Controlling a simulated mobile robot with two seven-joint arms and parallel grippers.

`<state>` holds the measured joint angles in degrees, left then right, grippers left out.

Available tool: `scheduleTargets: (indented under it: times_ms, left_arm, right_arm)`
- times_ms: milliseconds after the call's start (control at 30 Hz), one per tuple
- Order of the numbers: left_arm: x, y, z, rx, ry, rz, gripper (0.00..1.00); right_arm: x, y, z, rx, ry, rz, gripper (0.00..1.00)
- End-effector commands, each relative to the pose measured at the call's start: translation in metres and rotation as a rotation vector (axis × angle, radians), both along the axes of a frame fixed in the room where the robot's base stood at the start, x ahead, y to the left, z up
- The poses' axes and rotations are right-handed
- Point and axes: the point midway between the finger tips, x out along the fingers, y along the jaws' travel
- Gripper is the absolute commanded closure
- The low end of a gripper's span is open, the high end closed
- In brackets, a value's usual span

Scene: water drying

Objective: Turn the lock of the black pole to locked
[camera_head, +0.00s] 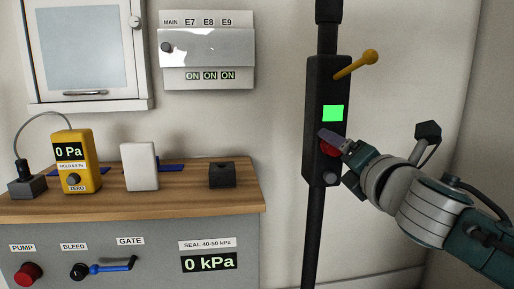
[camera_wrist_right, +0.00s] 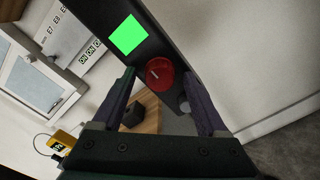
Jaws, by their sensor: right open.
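The black pole (camera_head: 315,225) stands upright right of centre, with a black box (camera_head: 316,88) on it. The box carries a green screen (camera_head: 333,113), which also shows in the wrist view (camera_wrist_right: 128,35), and a yellow lever (camera_head: 356,64) pointing up and right. A round red knob (camera_wrist_right: 159,74) with a short pale mark sits below the screen; in the head view my gripper mostly hides it. My right gripper (camera_head: 338,150) is open in front of the box. In the wrist view its two fingers appear on either side of the red knob; contact is not clear. My left gripper is out of view.
A grey round knob (camera_head: 331,178) sits low on the box. To the left, a wooden-topped bench (camera_head: 200,200) holds a yellow gauge (camera_head: 75,178), a white block (camera_head: 140,167) and a black block (camera_head: 222,175). A switch panel (camera_head: 206,76) hangs on the wall.

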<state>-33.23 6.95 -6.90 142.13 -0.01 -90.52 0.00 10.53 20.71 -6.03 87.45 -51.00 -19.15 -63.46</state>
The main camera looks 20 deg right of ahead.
Motion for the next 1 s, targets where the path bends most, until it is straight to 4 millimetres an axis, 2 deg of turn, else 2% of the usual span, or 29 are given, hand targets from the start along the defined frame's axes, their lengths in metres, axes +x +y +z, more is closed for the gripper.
scheduleTargets:
  times_ms: [100,767,1000]
  left_arm:
    - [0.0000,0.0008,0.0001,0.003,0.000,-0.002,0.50]
    - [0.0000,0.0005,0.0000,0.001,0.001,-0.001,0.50]
    - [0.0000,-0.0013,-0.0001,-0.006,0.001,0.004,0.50]
  right_arm:
    - [-0.0002,0.0000,0.0001,0.000,0.000,0.000,0.25]
    - [-0.0004,0.0000,-0.0001,0.000,0.000,0.000,1.00]
    - [-0.0004,0.0000,-0.0001,0.006,-0.001,0.000,1.00]
